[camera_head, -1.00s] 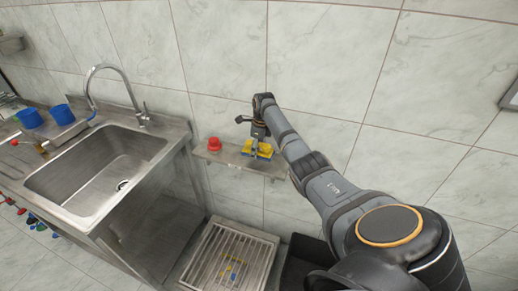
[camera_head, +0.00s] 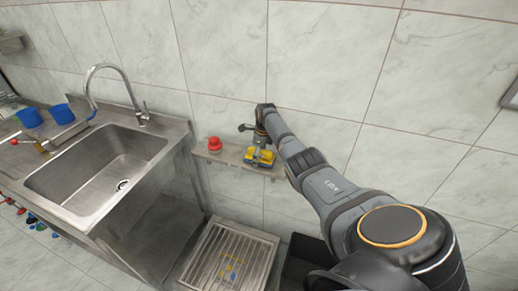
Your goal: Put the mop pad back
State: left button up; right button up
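A small yellow and blue pad (camera_head: 267,156), which looks like the mop pad, is at the right part of the narrow wall shelf (camera_head: 228,157). My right gripper (camera_head: 259,152) points down onto the middle of the pad, with yellow showing on both sides of it. It appears shut on the pad, though the fingertips are small and partly hidden. I cannot tell whether the pad's underside touches the shelf. My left gripper is not in view.
A red object (camera_head: 214,144) sits on the shelf, left of the pad. A steel sink (camera_head: 100,170) with a faucet and blue cups (camera_head: 62,114) stands at left. A slatted metal tray (camera_head: 228,258) lies below the shelf. Tiled wall is close behind.

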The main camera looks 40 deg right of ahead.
aim_at(262, 151)
jog(key=shift+o, duration=0.2)
jog(key=r, duration=0.8)
jog(key=s+r, duration=0.1)
jog(key=r, duration=0.3)
jog(key=shift+s+d+r, duration=0.1)
jog(key=shift+d, duration=0.2)
